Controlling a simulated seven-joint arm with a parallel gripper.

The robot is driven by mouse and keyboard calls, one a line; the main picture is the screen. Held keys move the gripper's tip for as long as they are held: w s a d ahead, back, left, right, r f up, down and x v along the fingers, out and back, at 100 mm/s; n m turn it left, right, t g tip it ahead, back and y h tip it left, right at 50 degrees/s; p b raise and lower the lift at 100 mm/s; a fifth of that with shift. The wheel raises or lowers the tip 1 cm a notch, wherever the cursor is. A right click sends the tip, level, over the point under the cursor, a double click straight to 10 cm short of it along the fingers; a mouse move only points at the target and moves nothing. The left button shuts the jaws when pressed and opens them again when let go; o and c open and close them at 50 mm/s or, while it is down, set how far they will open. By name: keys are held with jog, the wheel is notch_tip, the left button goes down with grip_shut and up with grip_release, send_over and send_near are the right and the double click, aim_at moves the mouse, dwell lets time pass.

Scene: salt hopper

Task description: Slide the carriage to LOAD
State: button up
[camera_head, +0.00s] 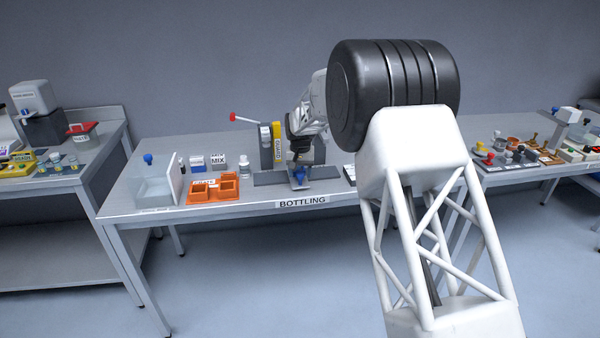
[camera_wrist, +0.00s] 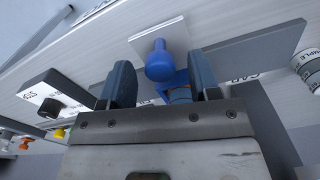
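The carriage shows a round blue knob (camera_wrist: 158,62) and a blue body, with a pale plate (camera_wrist: 150,34) behind it in the wrist view. In the head view its blue part (camera_head: 300,172) is at the middle of the bottling table. My gripper (camera_wrist: 160,72) is open, one finger on each side of the knob in the picture, with gaps visible. I cannot tell whether the knob is within finger depth. A grey track (camera_wrist: 250,52) runs beside the carriage, with a partly hidden label "CAP". No LOAD label is readable. My gripper (camera_head: 298,152) also shows just above the carriage in the head view.
A box marked STOP with a black knob (camera_wrist: 52,108) is left in the wrist view. A white-labelled cylinder (camera_wrist: 308,66) is at the right. A red-tipped lever (camera_head: 243,118) rises behind.

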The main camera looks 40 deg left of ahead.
jog(key=shift+r, duration=0.1)
jog(key=shift+r, duration=3.85)
